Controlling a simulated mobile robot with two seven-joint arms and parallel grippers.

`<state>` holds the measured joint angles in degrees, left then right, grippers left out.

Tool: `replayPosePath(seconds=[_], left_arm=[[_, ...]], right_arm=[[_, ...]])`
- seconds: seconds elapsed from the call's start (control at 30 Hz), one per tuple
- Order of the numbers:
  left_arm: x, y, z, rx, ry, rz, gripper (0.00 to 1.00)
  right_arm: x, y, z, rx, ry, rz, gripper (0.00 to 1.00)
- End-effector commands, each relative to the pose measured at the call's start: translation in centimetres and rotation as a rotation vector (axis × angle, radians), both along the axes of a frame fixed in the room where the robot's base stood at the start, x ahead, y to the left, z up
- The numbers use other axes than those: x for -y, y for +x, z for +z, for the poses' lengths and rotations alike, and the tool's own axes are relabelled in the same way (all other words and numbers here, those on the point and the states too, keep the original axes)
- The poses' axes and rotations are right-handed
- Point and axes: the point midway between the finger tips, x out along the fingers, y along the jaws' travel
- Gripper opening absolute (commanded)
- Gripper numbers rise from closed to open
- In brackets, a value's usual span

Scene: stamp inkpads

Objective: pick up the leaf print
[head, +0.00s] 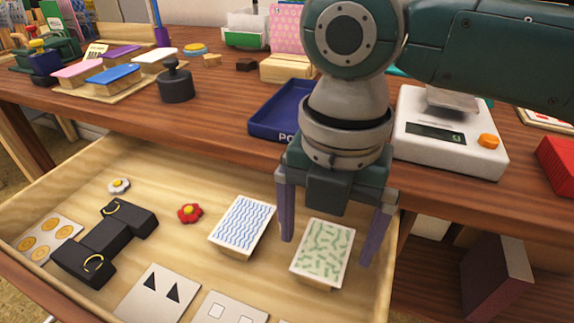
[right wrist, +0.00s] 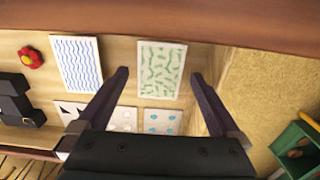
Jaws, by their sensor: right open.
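The leaf print (head: 323,250) is a white card with green leaf marks on a pale wooden block. It lies in the open drawer (head: 165,170), near the right side. In the right wrist view the leaf print (right wrist: 161,69) sits between and beyond the fingertips. My right gripper (head: 329,252) is open, with its two purple-grey fingers pointing down on either side of the leaf print in the head view. The right wrist view also shows the gripper (right wrist: 160,73) empty. I cannot tell its exact height above the print. My left gripper is not in view.
A blue wave print (head: 242,222) lies just left of the leaf print. A red flower (head: 189,212), black blocks (head: 105,240) and a triangle card (head: 158,292) share the drawer. The tabletop edge overhangs behind, with a blue tray (head: 275,112) and scale (head: 450,135).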

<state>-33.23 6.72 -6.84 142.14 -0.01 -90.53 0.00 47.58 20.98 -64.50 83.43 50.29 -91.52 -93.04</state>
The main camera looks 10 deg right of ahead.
Motion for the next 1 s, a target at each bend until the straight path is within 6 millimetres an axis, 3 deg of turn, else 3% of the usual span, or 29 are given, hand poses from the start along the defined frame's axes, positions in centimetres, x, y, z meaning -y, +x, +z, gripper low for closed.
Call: replayPosePath(seconds=[0.9, 1.0], left_arm=[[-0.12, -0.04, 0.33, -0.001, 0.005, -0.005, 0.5], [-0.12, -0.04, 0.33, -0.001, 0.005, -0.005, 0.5]], right_arm=[[-0.01, -0.02, -0.41, -0.001, 0.001, 0.0, 1.0], [-0.01, -0.02, -0.4, -0.001, 0.001, 0.0, 0.9]])
